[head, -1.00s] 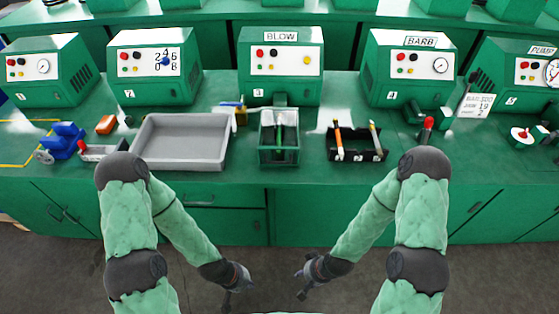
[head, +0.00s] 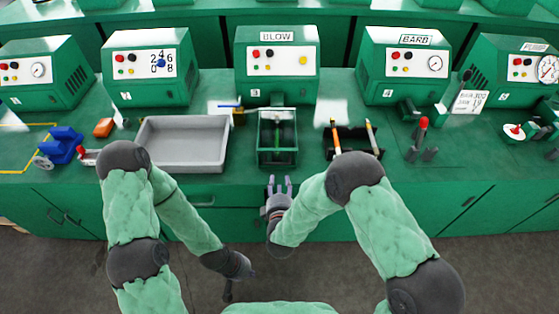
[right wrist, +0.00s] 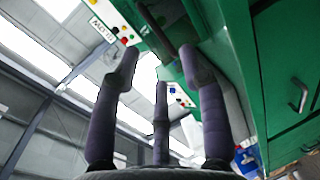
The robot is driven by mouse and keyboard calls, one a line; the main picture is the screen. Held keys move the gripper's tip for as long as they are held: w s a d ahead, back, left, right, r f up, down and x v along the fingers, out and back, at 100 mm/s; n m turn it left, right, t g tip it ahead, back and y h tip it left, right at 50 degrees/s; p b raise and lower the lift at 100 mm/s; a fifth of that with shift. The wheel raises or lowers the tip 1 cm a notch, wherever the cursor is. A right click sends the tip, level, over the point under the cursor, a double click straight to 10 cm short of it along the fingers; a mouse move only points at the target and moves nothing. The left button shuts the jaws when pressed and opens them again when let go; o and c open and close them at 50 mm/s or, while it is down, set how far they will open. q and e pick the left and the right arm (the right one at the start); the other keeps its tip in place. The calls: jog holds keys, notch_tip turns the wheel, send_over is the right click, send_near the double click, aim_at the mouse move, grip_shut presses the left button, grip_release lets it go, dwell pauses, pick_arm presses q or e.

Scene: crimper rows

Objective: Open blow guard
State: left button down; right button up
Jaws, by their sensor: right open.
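The machine labelled BLOW (head: 277,60) stands at the middle of the bench. The blow guard (head: 278,157), a green box-like frame with a dark inside, sits on the bench in front of it and looks closed. My right gripper (head: 279,182) is open and empty, just in front of and below the guard's front face, apart from it. In the right wrist view its spread fingers (right wrist: 159,58) point up past the bench edge, with the BLOW label (right wrist: 98,27) at upper left. My left gripper (head: 229,288) hangs low in front of the bench; its fingers are unclear.
A black holder (head: 343,153) with two striped sticks lies to the right. The BARB machine (head: 407,64) stands behind it. Cabinet fronts (head: 465,210) drop below the bench edge.

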aim_at(279, 164)
jog(key=x, duration=0.3)
jog(key=b+x, duration=0.1)
jog(key=x, duration=0.3)
jog(key=b+x, duration=0.1)
jog(key=x, duration=0.2)
jog(key=shift+w+r, duration=0.25)
jog(key=shift+w, duration=0.25)
grip_shut()
